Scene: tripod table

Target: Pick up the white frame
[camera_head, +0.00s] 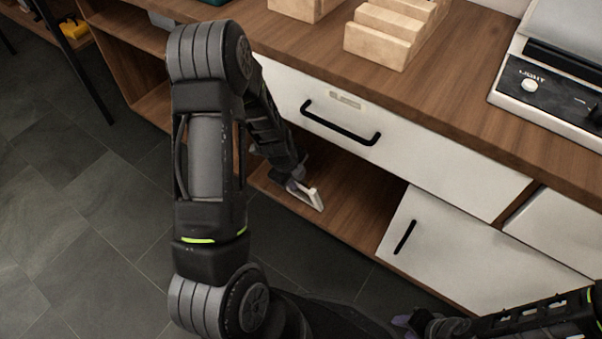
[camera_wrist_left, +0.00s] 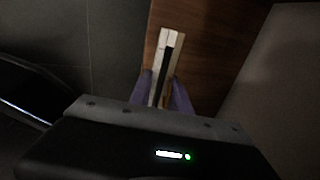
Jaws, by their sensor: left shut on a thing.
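The white frame (camera_head: 313,195) is at the open lower shelf, under the drawer. My left gripper (camera_head: 297,187) reaches into this shelf opening and is shut on the frame. In the left wrist view the frame (camera_wrist_left: 172,38) shows as a pale, narrow piece with a dark strip, between the two purplish fingers of my left gripper (camera_wrist_left: 165,93). I cannot tell whether the frame touches the shelf board. My right gripper (camera_head: 407,322) is at the bottom right of the head view, apart from the frame; its jaws are too small and partly cut off to judge.
The wooden shelf board (camera_head: 350,215) around the frame is bare. Above it is a white drawer (camera_head: 400,150) with a black handle (camera_head: 340,125). A white door (camera_head: 450,245) is to the right. Wooden step blocks (camera_head: 385,35) and a white device (camera_head: 555,85) stand on the counter.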

